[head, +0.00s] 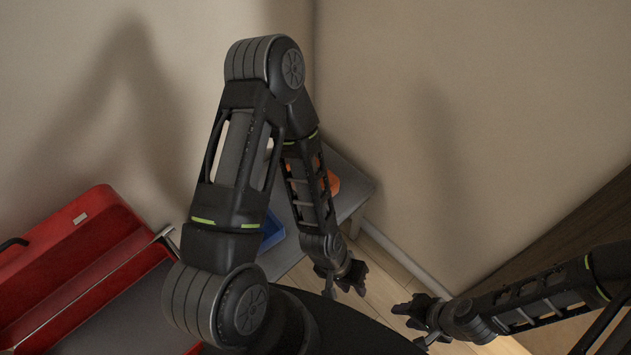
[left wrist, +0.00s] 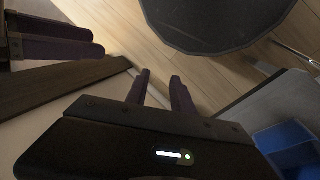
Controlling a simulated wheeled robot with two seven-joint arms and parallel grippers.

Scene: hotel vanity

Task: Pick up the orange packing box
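An orange object, likely the orange packing box (head: 333,183), sits on the grey table at the back. It is mostly hidden behind my left forearm, so its full shape cannot be told. My left gripper (head: 346,286) hangs in front of the table's right end, nearer to me than the orange object and apart from it. Its two fingers also show in the left wrist view (left wrist: 160,90), parted with nothing between them. My right gripper (head: 412,325) is to the right, over the floor, with its fingers apart and empty. The orange object does not show in the left wrist view.
The grey table (head: 352,201) stands in the corner against the walls. A blue bin (head: 271,232) is on it, left of the orange object; it also shows in the left wrist view (left wrist: 288,140). A red toolbox (head: 75,250) is at left. Wooden floor (head: 385,268) lies open between table and right wall.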

